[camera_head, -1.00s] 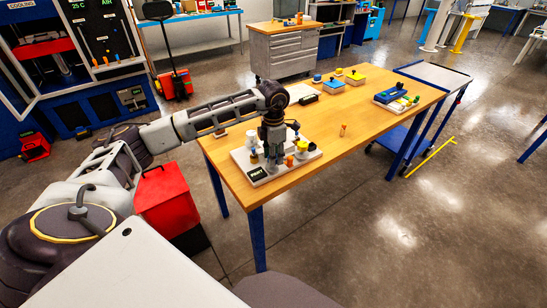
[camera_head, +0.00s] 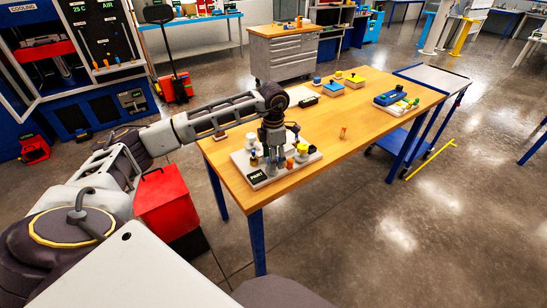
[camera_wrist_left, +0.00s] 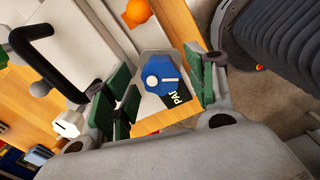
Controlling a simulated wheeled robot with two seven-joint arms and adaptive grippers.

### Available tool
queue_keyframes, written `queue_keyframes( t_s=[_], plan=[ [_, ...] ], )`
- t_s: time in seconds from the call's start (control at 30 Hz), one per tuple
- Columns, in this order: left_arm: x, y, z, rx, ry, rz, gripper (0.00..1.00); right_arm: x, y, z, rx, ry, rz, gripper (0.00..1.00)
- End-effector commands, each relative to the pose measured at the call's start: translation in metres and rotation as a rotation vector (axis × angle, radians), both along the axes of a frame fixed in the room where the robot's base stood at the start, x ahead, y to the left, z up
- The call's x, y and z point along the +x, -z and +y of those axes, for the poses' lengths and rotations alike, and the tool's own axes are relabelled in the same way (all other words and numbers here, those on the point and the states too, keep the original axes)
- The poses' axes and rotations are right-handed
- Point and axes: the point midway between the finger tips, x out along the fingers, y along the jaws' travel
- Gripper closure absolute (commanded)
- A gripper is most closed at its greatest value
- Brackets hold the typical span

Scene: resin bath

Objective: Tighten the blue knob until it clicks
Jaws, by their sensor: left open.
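The blue knob (camera_wrist_left: 157,76) shows in the left wrist view, with a pale bar-shaped mark on its top. It sits on the grey board (camera_wrist_left: 180,52) near a black label that reads PART. My left gripper (camera_wrist_left: 160,84) is open, with a green-padded finger on either side of the knob and gaps between pads and knob. In the head view my left gripper (camera_head: 273,165) is low over the board (camera_head: 259,181) at the table's near left corner. There it hides the blue knob. My right gripper is in neither view.
A yellow-topped fitting (camera_head: 303,149) and an orange knob (camera_head: 290,163) stand close to the gripper. The middle of the wooden table (camera_head: 355,111) is mostly clear.

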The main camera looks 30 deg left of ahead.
Motion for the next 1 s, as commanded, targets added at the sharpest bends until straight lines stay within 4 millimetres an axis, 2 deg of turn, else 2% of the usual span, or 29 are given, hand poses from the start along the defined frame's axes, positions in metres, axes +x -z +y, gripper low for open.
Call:
queue_keyframes(
  t_s=[0.17,0.37,0.57,1.0],
  plan=[
    [0.0,0.0,0.0,0.0,0.0,0.001,0.44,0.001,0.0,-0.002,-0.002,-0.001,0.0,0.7],
    [0.0,-0.01,0.0,-0.001,0.0,0.001,0.44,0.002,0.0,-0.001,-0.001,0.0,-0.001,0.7],
    [0.001,-0.033,0.0,0.0,0.0,-0.002,0.44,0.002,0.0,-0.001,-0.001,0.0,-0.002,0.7],
    [0.001,-0.097,0.0,0.0,-0.001,-0.002,0.44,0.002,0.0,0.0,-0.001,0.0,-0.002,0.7]
  ],
)
